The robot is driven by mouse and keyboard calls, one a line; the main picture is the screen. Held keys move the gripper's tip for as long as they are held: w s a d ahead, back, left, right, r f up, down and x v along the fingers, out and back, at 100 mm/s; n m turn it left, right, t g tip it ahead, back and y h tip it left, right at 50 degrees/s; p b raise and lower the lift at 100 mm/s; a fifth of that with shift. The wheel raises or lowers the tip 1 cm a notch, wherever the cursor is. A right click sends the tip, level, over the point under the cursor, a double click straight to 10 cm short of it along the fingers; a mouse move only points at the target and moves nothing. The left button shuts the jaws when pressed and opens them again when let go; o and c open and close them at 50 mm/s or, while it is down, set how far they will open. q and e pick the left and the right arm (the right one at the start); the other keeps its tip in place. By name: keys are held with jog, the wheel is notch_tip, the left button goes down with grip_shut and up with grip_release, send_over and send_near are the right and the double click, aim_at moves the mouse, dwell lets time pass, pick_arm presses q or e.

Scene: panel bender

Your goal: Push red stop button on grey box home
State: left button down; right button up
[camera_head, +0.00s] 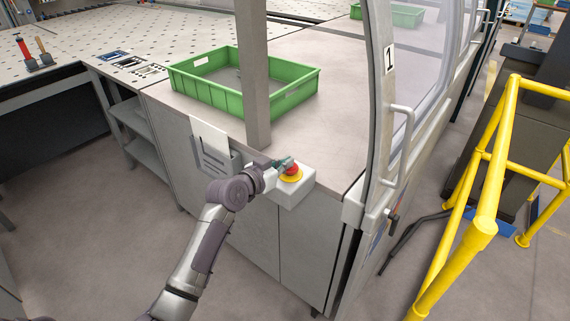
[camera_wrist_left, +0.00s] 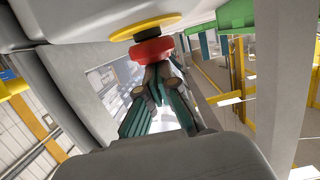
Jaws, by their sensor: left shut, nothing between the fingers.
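The red stop button (camera_head: 291,169) sits on a yellow ring on top of the light grey box (camera_head: 297,193), at the front edge of the machine table. In the left wrist view, the red button (camera_wrist_left: 152,49) and yellow ring (camera_wrist_left: 144,26) show at the top, beside the grey box's pale face (camera_wrist_left: 80,18). My left gripper (camera_head: 284,163) is shut and empty, its fingertips right at the button. In the wrist view the fingers (camera_wrist_left: 160,72) overlap the button's edge; I cannot tell whether they touch it. My right gripper is not in view.
A green crate (camera_head: 208,100) stands on the table behind a grey post (camera_head: 254,80). A paper holder (camera_head: 212,148) hangs on the cabinet front left of the box. A glazed door (camera_head: 405,60) stands to the right, with yellow railings (camera_head: 480,225) beyond it.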

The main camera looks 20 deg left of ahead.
pick_arm(q)
jog(key=shift+s+d+f, duration=0.1)
jog(key=shift+s+f, duration=0.1)
jog(key=shift+f, duration=0.65)
jog(key=shift+s, duration=0.2)
jog(key=r+v, duration=0.1)
jog(key=v, duration=1)
jog(key=shift+a+r, duration=0.3)
jog(key=shift+r, duration=0.05)
